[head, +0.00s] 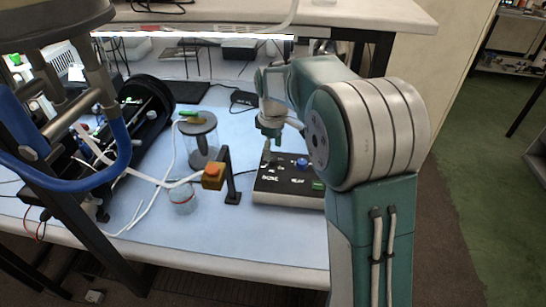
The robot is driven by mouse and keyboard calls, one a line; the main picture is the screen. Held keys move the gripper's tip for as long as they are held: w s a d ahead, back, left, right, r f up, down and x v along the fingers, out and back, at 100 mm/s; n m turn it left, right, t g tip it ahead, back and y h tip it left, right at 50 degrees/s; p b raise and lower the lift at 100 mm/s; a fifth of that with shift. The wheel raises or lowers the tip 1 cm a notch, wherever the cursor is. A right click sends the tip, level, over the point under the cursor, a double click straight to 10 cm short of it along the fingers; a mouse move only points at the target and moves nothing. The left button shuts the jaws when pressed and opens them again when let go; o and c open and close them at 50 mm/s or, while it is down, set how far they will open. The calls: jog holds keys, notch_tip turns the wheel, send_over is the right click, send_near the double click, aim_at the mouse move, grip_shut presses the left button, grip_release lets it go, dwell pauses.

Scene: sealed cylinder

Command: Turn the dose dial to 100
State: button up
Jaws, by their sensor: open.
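A black control panel box (262,193) with white lettering sits on the blue table at the centre of the head view. The left lettering seems to read DOSE. The dose dial itself is hard to make out, small and close under my gripper. A blue knob (302,162) and a green switch or display (318,185) are on the right part of the box. My gripper (267,153) points down over the box's back left part. It is open, with nothing seen in it. I cannot tell whether it touches the dial.
A clear cylinder (200,143) with a dark base and lid stands left of the box. An orange box with a red button (213,177) hangs on a black post, close to a small clear jar (183,200). White tubes, black apparatus and a blue-handled frame fill the left.

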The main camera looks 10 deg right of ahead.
aim_at(272, 158)
jog(key=shift+a+f, duration=0.25)
jog(key=shift+f, duration=1.3)
jog(key=shift+d+f, duration=0.15)
jog(key=shift+d, duration=0.15)
jog(key=c, duration=0.6)
grip_shut()
